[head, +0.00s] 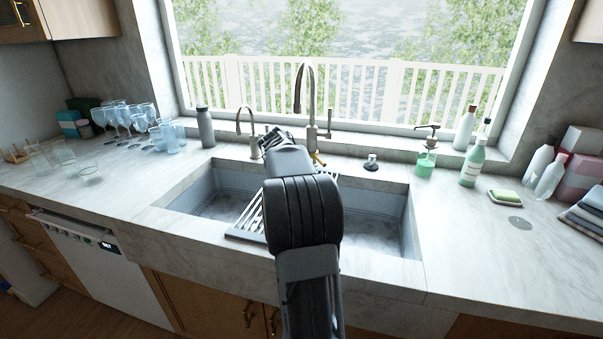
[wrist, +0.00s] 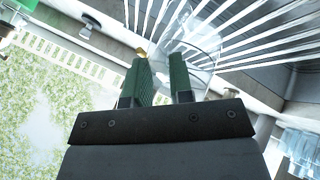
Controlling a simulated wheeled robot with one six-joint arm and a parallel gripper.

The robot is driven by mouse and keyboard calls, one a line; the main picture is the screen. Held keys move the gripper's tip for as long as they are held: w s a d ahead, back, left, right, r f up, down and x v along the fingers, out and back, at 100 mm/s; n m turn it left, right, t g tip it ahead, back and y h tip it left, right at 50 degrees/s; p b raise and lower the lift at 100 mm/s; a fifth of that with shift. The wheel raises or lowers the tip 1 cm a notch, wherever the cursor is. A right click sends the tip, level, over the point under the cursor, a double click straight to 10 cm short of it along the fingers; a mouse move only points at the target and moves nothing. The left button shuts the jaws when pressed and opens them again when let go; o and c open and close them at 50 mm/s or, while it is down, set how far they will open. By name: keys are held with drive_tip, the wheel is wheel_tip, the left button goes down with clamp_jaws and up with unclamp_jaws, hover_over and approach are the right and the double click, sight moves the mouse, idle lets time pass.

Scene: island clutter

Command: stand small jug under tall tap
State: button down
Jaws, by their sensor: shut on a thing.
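The tall tap (head: 305,85) is a grey gooseneck behind the middle of the sink, with a lever at its right. My gripper (wrist: 161,64) shows its two green-padded fingers in the wrist view, a narrow gap between them. It is shut on the small jug (wrist: 203,44), a clear vessel whose faint outline shows beyond the fingertips over the rack bars. Which part of the jug is gripped is not clear. In the head view my arm hides the fingers and jug, over the sink's back edge just left of the tall tap.
A slatted rack (head: 247,222) lies across the sink (head: 205,197). A shorter tap (head: 246,125) and a grey bottle (head: 205,128) stand left of the tall tap. Blue glasses (head: 140,122) crowd the left counter. A green soap bottle (head: 472,163) stands at right.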

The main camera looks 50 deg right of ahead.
drive_tip(key=shift+f+b, duration=0.4)
drive_tip(key=shift+f, duration=0.05)
idle(0.3)
drive_tip(key=c, duration=0.9)
unclamp_jaws()
drive_tip(key=v, duration=1.3)
drive_tip(key=shift+a+r, duration=0.25)
drive_tip(key=shift+r, duration=0.1)
